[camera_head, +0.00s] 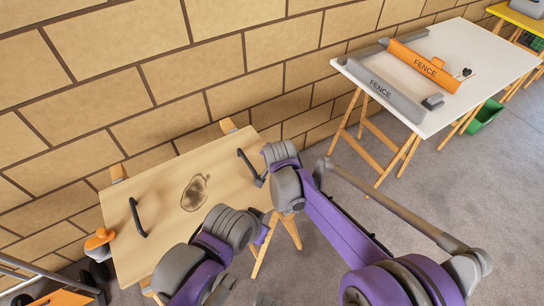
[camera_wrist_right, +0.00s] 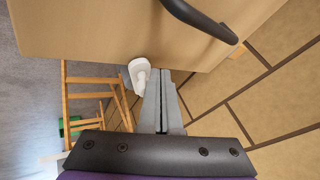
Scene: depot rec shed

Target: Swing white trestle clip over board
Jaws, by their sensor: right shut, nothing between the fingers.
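The white trestle clip (camera_wrist_right: 139,72) is at the board's edge in the right wrist view, just left of my right fingers. It looks swung outward, off the board's top. My right gripper (camera_wrist_right: 165,78) is shut and empty, its tips close beside the clip; I cannot tell whether they touch. The wooden board (camera_head: 163,185) lies on trestles by the wall and also fills the top of the wrist view (camera_wrist_right: 100,30). In the head view my arm hides the white clip and the right fingertips.
An orange clip (camera_head: 98,242) is at the board's left edge. Dark handles (camera_head: 137,217) (camera_wrist_right: 200,18) stand up near both ends of the board, one close to my right gripper. A white table (camera_head: 470,65) with orange and grey fences stands at the right. The brick wall runs close behind.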

